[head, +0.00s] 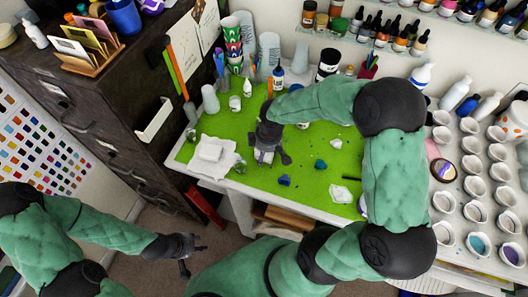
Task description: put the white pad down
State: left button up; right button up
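A white pad (210,150) lies on a white folded cloth or sheet (205,168) at the left of the green mat (305,182). My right gripper (266,158) is over the mat, to the right of the pad and apart from it. Something pale shows between its fingers; I cannot tell if it is gripped or lies behind them. My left gripper (192,256) is low at the left, off the table and in front of the dark cabinet, with its fingers apart and nothing visible between them.
Several cups, including a patterned stack (233,45), and bottles stand at the back of the mat. Blue and teal lumps (284,180) and a white piece (340,193) lie on its front. White cups (444,205) crowd the right side. The dark cabinet (110,100) borders the left.

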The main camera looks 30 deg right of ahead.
pick_arm(q)
notch_tip(320, 180, up, 3)
jog(key=p, duration=0.3)
pick_arm(e)
notch_tip(320, 180, up, 12)
jog(key=d, duration=0.1)
jog(key=shift+s+d+f, duration=0.2)
